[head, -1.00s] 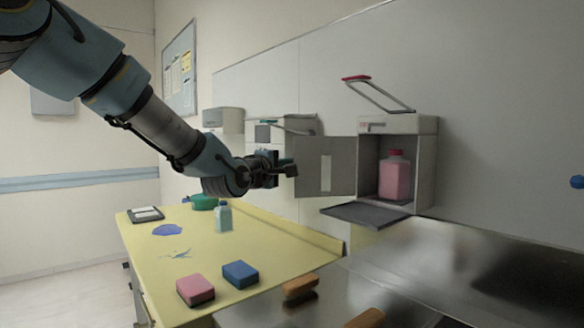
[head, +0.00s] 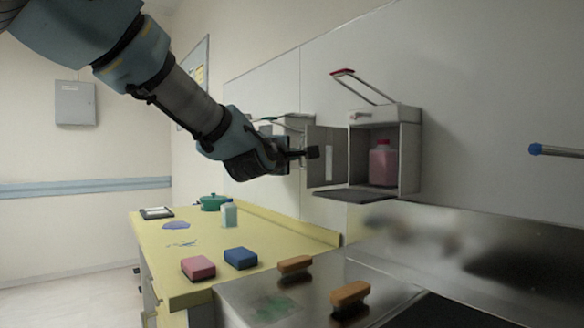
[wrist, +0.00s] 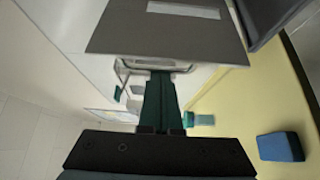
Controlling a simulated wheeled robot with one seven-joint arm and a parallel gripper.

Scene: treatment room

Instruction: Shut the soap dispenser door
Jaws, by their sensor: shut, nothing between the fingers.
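The soap dispenser (head: 409,165) is a grey box on the wall with a red-tipped lever (head: 362,87) on top. Its door (head: 322,168) stands open, swung out to the left, and also shows in the wrist view (wrist: 165,38). A pink bottle (head: 383,165) stands inside the box. A dark drip tray (head: 355,194) juts out below it. My gripper (head: 312,153) is shut and empty. In the head view its tip overlaps the open door's upper part; I cannot tell whether they touch. In the wrist view the fingers (wrist: 160,92) point towards the door.
Another dispenser (head: 285,125) hangs behind my gripper. The yellow counter holds a pink sponge (head: 198,268), a blue sponge (head: 241,258), a pale bottle (head: 229,215) and a green pot (head: 213,202). Two brown brushes (head: 295,265) lie by the steel sink. A blue-tipped rod (head: 556,151) is at right.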

